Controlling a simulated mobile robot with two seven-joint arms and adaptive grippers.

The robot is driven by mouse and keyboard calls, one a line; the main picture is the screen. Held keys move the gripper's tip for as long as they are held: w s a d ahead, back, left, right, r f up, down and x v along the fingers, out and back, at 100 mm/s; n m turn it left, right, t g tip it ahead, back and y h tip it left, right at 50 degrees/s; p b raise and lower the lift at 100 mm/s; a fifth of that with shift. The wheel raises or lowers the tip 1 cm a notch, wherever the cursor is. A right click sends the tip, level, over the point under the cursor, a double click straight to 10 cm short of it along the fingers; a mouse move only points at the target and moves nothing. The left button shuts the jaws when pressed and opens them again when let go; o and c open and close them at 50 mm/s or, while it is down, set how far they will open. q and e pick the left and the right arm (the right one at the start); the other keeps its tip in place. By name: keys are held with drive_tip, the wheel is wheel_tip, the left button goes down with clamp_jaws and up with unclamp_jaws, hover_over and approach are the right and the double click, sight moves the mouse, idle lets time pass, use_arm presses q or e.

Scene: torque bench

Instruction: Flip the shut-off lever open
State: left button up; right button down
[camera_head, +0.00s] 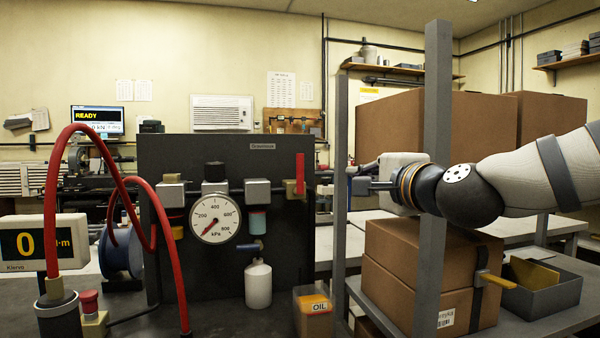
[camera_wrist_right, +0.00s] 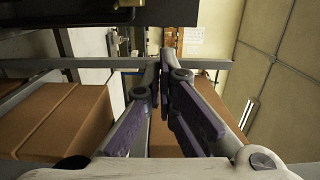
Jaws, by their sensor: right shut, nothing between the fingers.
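The shut-off lever (camera_head: 300,173) is a red bar standing upright at the right end of the dark panel (camera_head: 200,270), above a brass valve body (camera_head: 291,188). My right gripper (camera_head: 352,172) points left toward it, to the right of the panel's edge, with a visible gap to the lever. In the right wrist view my gripper (camera_wrist_right: 160,72) has its fingers together with nothing between them. I cannot make out the lever there. My left gripper is not in view.
A pressure gauge (camera_head: 215,218) sits on the panel, its needle low. A grey rack post (camera_head: 437,130) stands before my right wrist, a thinner one (camera_head: 340,160) near the fingers. Cardboard boxes (camera_head: 400,265) fill the rack. A red hose (camera_head: 165,230) arches at left.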

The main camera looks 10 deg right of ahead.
sight(298, 173)
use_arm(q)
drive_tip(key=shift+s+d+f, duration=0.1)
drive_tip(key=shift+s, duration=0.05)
use_arm(e)
drive_tip(key=w+a, duration=0.4)
drive_tip(key=w, duration=0.6)
drive_tip(key=shift+w+a, duration=0.2)
drive_tip(key=shift+a, duration=0.1)
